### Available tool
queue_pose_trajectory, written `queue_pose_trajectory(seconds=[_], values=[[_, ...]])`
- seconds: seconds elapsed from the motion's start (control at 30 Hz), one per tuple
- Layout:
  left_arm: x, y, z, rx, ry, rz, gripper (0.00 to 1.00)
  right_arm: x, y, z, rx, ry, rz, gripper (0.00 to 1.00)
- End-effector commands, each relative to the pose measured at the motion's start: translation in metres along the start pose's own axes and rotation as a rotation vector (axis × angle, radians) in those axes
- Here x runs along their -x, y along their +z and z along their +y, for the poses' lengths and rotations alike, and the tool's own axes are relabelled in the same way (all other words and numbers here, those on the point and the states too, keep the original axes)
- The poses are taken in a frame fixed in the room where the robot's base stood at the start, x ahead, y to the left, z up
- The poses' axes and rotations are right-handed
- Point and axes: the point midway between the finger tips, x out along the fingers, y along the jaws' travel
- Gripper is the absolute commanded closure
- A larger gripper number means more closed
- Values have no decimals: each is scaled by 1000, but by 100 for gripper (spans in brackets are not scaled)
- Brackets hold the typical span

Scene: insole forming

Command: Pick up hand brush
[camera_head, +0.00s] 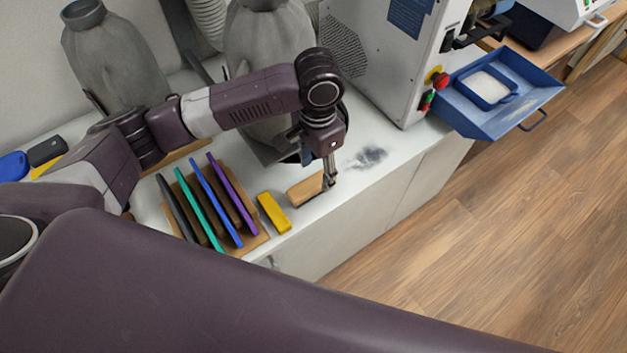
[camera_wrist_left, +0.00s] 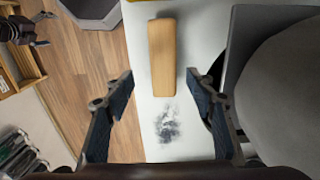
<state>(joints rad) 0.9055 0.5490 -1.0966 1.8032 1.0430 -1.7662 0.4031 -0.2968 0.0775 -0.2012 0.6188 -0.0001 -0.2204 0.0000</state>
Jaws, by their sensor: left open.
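The hand brush shows as a tan wooden block (camera_head: 305,191) on the white cabinet top, near its front edge. It also shows in the left wrist view (camera_wrist_left: 162,57), lying lengthwise between the lines of the fingers. Bristles are not visible. My left gripper (camera_head: 329,181) is at the right end of the brush in the head view. In the left wrist view my left gripper (camera_wrist_left: 161,84) is open, with one finger on each side and nothing clearly held. Whether the fingers touch the brush cannot be told. My right gripper is not in view.
A dark dust smudge (camera_head: 370,157) lies right of the brush. A yellow block (camera_head: 274,213) and a wooden rack (camera_head: 256,240) with several coloured boards stand to the left. A grey machine (camera_head: 383,60) and a grey sack-like vessel (camera_head: 268,50) stand behind.

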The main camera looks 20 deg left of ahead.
Motion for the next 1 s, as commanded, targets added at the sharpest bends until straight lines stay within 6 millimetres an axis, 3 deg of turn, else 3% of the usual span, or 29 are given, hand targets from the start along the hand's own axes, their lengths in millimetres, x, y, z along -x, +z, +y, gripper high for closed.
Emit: queue_pose_trajectory(seconds=[0.1, 0.2, 0.5, 0.7, 1.0], values=[[-12, 4, -2, 2, 0, -3, 49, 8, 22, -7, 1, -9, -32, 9], [-24, 10, -4, 3, 0, -3, 49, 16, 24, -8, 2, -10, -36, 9], [-58, 11, -5, 0, -2, 2, 49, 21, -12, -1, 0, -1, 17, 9], [-58, 11, -5, 0, -2, 3, 49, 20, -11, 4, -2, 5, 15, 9], [-58, 11, -4, -1, -2, 3, 82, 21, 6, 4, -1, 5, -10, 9]])
